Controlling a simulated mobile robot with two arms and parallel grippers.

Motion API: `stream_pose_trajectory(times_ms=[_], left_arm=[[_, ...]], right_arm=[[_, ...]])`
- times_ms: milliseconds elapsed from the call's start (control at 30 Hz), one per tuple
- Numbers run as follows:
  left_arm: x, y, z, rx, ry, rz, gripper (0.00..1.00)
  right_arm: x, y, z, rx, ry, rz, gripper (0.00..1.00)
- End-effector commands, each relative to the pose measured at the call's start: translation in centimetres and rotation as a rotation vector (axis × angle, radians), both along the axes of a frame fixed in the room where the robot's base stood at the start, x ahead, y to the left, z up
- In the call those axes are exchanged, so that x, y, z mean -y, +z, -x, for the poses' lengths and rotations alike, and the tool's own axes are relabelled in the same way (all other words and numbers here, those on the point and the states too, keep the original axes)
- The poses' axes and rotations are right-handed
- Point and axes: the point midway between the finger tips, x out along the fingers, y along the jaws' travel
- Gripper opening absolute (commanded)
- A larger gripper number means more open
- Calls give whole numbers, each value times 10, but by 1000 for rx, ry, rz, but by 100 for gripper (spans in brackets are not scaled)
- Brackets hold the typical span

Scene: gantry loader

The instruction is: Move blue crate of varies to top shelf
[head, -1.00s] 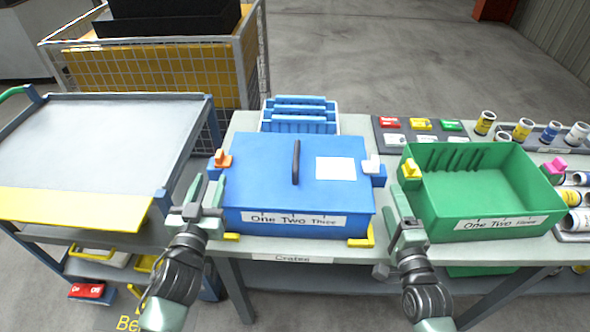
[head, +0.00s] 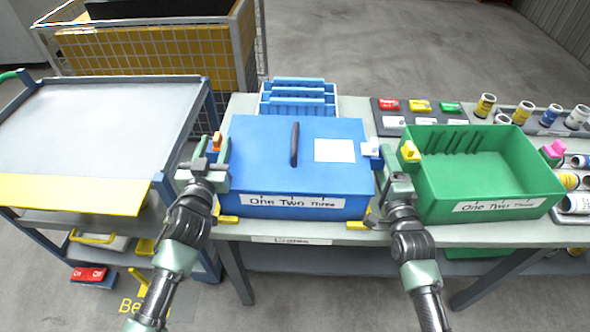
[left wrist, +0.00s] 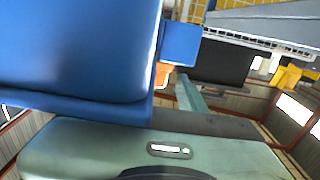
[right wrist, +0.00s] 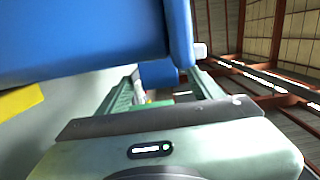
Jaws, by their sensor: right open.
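The blue crate (head: 270,160) stands on the grey bench with its lid on. The lid has a black handle (head: 295,144) and a white label; the front reads "One Two Three". Blue side tabs carry an orange latch (head: 217,141) on the left and a white latch (head: 371,149) on the right. My left gripper (head: 211,158) is open beside the left tab; the left wrist view shows this tab (left wrist: 180,43) close by. My right gripper (head: 382,172) is open at the right side; the right wrist view shows a blue tab (right wrist: 158,73) between its fingers. Neither grips the crate.
A green open crate (head: 490,185) stands close on the right, beside my right gripper. A blue rack (head: 298,104) stands behind the blue crate. A grey trolley (head: 100,120) with a yellow edge is on the left.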

Motion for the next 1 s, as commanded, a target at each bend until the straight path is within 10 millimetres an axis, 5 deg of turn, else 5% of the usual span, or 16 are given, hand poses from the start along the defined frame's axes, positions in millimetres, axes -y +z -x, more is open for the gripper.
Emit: stream_pose_trajectory(times_ms=[433, 567, 667, 1000], left_arm=[[0, 0, -11, 0, 0, 0, 40], [0, 0, -11, 0, 0, 0, 4], [0, 0, -10, 0, 0, 0, 0], [0, 4, -11, 7, -2, 0, 0]], right_arm=[[-1, 0, -11, 0, 0, -1, 65], [-1, 0, -10, 0, 0, -1, 29], [-1, 0, -10, 0, 0, -1, 1], [-1, 4, -11, 8, 0, -2, 0]])
